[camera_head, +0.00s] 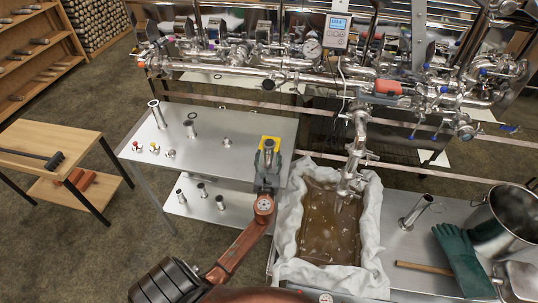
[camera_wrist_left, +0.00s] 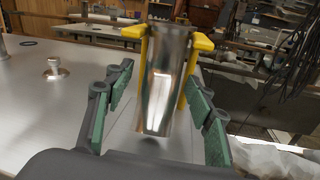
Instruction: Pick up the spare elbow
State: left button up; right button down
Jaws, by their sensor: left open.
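A shiny metal tube piece, which looks like the spare elbow (camera_wrist_left: 166,75), stands upright in a yellow holder (camera_wrist_left: 201,44) on the steel table. Its lower part is close to the camera, and I cannot make out a bend in it. My left gripper (camera_wrist_left: 161,82) is open, with its green-padded fingers on either side of the piece and gaps visible between pads and metal. In the head view my left gripper (camera_head: 268,168) is at the table's right edge, just in front of the yellow holder (camera_head: 270,139), and hides most of the piece. My right gripper is not in view.
The steel table (camera_head: 240,125) holds an upright tube (camera_head: 157,114) and several small fittings at left. A cloth-lined pan (camera_head: 330,225) of brown liquid is close on the right. Piping (camera_head: 300,65) runs behind. A green glove (camera_head: 462,260) and a pot (camera_head: 505,222) are far right.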

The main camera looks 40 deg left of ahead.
pick_arm(q)
jog(key=c, duration=1.3)
grip_shut()
jog(key=shift+r, duration=0.1)
